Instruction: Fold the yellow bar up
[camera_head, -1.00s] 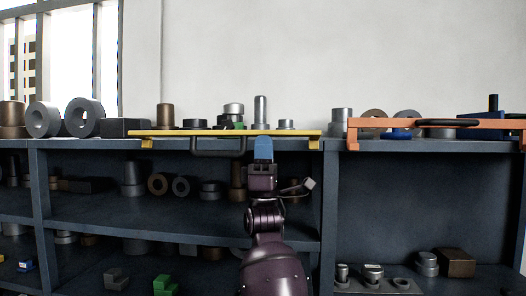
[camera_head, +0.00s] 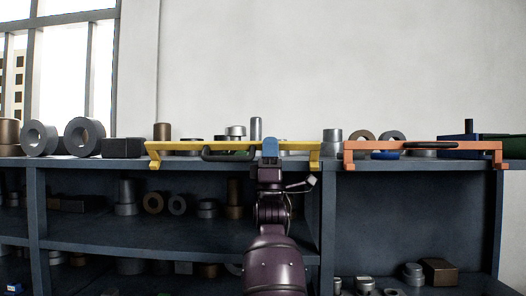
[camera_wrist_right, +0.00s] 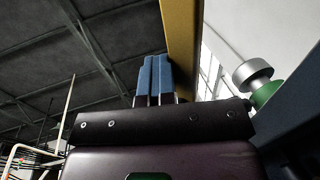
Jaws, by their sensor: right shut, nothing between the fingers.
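The yellow bar (camera_head: 190,146) spans the front of the shelf top, with a short leg at each end and a dark handle (camera_head: 228,155) on its front. It stands a little above the shelf edge, about level with the orange bar. My right gripper (camera_head: 270,150), with blue fingertips, is shut and empty, pointing up at the bar just right of the handle. Its tips overlap the bar; contact is not clear. In the right wrist view the blue fingers (camera_wrist_right: 155,76) are together close beside the yellow bar (camera_wrist_right: 181,40). My left gripper is not in view.
An orange bar (camera_head: 375,145) with a dark handle is at the right. Grey rings (camera_head: 84,136), a dark block (camera_head: 123,148) and metal cylinders (camera_head: 255,128) stand on the shelf top (camera_head: 66,161). Open compartments below hold more parts.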

